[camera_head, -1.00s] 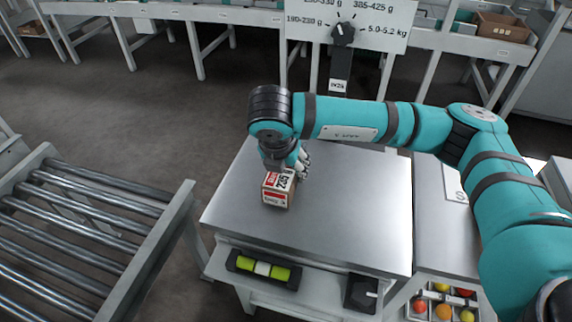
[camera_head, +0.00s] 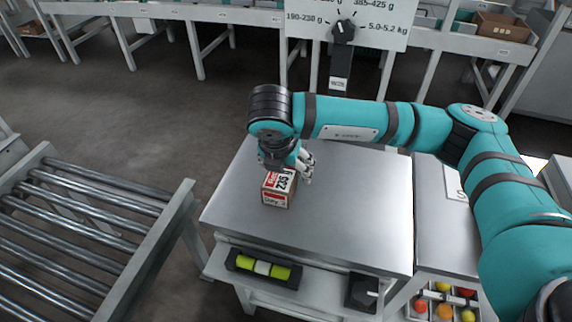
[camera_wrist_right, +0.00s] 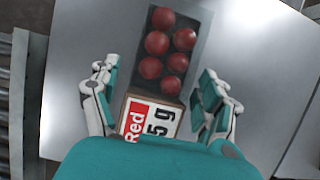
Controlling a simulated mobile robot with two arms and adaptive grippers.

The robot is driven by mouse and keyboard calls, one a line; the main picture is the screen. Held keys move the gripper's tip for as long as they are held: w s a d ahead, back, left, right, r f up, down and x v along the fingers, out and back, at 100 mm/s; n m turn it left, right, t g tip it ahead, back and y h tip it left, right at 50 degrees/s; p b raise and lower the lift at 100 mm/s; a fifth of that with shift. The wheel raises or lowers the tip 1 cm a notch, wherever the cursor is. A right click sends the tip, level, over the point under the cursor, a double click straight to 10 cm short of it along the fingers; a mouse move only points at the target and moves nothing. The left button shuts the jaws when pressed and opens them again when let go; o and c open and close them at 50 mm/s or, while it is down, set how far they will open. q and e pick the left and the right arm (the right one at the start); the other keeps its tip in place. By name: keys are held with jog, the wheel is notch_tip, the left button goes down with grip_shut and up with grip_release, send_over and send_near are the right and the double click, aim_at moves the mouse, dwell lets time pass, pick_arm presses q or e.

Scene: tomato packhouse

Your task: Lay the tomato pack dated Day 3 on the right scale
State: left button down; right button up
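A small tomato pack (camera_head: 274,196) with a red and white label rests on the bare metal plate of a scale (camera_head: 350,215), towards its left side. The label reads "Red" and a weight ending in "5 g" in the right wrist view; the small print on its front, including any date, is too small to read. Several red tomatoes (camera_wrist_right: 157,43) show in the pack's dark tray. My right gripper (camera_head: 296,166) is over the pack. In the right wrist view its fingers (camera_wrist_right: 157,98) stand apart on either side, with gaps to the pack. My left gripper is not in view.
A roller conveyor (camera_head: 85,215) stands left of the scale. A level vial (camera_head: 263,268) and a dark knob (camera_head: 362,292) are on the scale's front. A dial sign with weight ranges (camera_head: 377,25) stands behind. Most of the plate is clear.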

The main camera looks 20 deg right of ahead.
jog(key=v, duration=1.2)
dwell(0.4)
